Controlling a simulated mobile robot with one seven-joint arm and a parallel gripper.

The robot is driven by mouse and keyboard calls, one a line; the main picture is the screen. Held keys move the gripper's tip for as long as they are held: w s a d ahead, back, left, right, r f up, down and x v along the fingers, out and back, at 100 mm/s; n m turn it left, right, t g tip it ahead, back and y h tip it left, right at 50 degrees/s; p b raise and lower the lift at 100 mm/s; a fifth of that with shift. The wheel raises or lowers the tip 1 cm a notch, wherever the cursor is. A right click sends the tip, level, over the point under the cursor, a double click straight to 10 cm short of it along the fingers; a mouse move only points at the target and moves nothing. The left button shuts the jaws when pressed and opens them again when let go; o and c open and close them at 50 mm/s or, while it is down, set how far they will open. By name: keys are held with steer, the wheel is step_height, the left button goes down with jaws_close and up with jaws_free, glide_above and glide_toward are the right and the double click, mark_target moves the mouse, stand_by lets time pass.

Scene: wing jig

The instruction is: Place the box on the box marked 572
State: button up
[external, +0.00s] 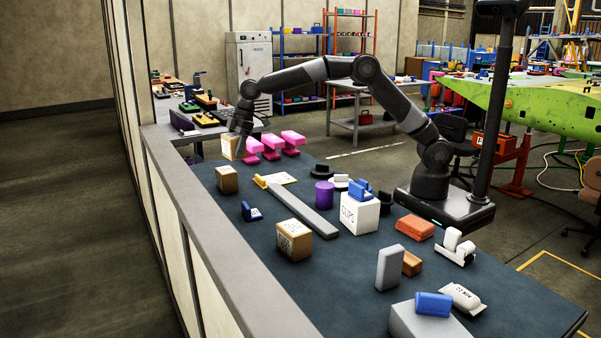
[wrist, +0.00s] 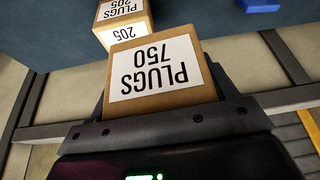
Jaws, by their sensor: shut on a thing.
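My gripper (external: 233,137) is shut on a small brown box (external: 229,148), held in the air near the far left end of the dark table. In the wrist view the held box (wrist: 160,75) shows a white label reading PLUGS 750, between the jaws. Another brown box (external: 227,180) stands on the table just below it; in the wrist view a box labelled PLUGS 205 (wrist: 121,22) shows beyond the held one. A larger brown box (external: 294,240) with a label too small to read stands nearer the camera. I cannot make out the number 572 on any box.
Pink stacked parts (external: 270,145) stand right of the held box. A long grey bar (external: 303,208), a blue object (external: 251,212), a purple cylinder (external: 324,194) and a white CLIPS box (external: 359,214) occupy the table's middle. A raised grey ledge (external: 205,238) runs along its left side.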

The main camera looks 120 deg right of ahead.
steer(key=a+r+n, duration=0.1)
steer(key=a+r, duration=0.1)
steer(key=a, duration=0.8)
steer(key=a+r+n, duration=0.1)
steer(key=a+r, duration=0.1)
steer(key=a, duration=0.7)
steer(key=n+y, duration=0.1)
steer(key=n, duration=0.1)
glide_above(290, 230)
steer(key=s+d, duration=0.1)
steer(key=s, duration=0.1)
steer(key=shift+g, duration=0.3)
step_height(290, 230, down, 6)
steer(key=shift+w+r, duration=0.15)
steer(key=shift+r, duration=0.05)
steer(key=shift+a+f, duration=0.15)
steer(key=shift+f, duration=2)
steer(key=o, duration=1.1)
steer(key=shift+f, duration=0.1)
